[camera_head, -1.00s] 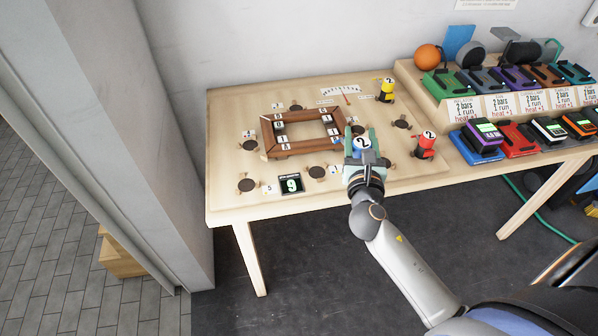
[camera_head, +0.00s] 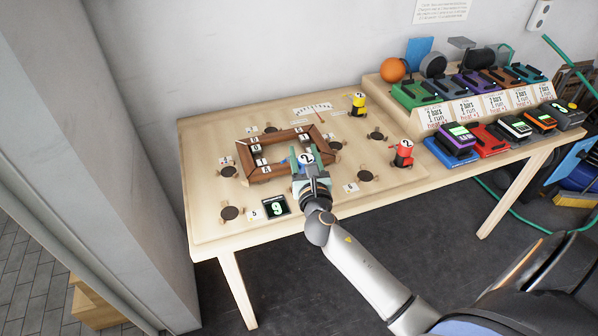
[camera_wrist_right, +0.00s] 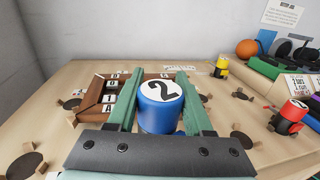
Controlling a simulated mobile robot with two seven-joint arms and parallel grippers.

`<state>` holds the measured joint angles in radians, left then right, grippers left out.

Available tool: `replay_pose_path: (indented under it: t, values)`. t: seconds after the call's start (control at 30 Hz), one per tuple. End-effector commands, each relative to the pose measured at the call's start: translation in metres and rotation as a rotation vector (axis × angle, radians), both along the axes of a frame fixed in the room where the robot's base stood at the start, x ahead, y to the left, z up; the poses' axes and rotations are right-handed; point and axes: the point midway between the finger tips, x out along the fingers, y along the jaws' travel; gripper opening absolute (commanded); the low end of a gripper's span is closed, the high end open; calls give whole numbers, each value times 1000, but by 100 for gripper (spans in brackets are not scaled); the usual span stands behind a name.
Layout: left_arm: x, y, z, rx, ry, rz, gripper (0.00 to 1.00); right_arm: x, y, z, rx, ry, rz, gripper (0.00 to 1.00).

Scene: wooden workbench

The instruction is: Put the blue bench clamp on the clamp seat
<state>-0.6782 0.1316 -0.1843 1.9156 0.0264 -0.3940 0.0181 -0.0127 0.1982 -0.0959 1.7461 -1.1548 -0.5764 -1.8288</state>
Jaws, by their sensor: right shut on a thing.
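The blue bench clamp (camera_head: 307,158), with a white top marked 2, is held upright between the green fingers of my right gripper (camera_head: 305,166). In the right wrist view the blue clamp (camera_wrist_right: 160,115) sits between both fingers, and its lower end is hidden by the gripper. The gripper is over the near side of the wooden frame (camera_head: 263,176). Several dark round seats lie around the frame, including one at the front left (camera_head: 229,213) and one at the right (camera_head: 367,175). My arm hides the board below the gripper. My left gripper is not in view.
A red clamp (camera_head: 402,154) stands right of the gripper, and a yellow clamp (camera_head: 358,104) stands at the back. A display showing 9 (camera_head: 276,207) is near the front edge. Coloured devices fill the bench's right side.

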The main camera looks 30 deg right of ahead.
Motion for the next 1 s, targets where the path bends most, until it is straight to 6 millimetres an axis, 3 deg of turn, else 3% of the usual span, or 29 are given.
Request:
replay_pose_path:
  t: [0.03, 0.2, 0.37, 0.53, 1.0]
  values:
    - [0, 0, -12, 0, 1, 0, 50, 8, -2, -15, -1, -2, -2, 0]
    - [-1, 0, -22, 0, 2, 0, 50, 25, -6, -32, -1, -3, 0, 0]
    - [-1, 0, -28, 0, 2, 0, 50, 32, -8, -42, -1, -2, 0, 0]
    - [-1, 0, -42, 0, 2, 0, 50, 33, -9, -68, -1, 0, 0, 0]
    - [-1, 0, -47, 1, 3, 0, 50, 33, -8, -76, -1, -2, 0, 0]
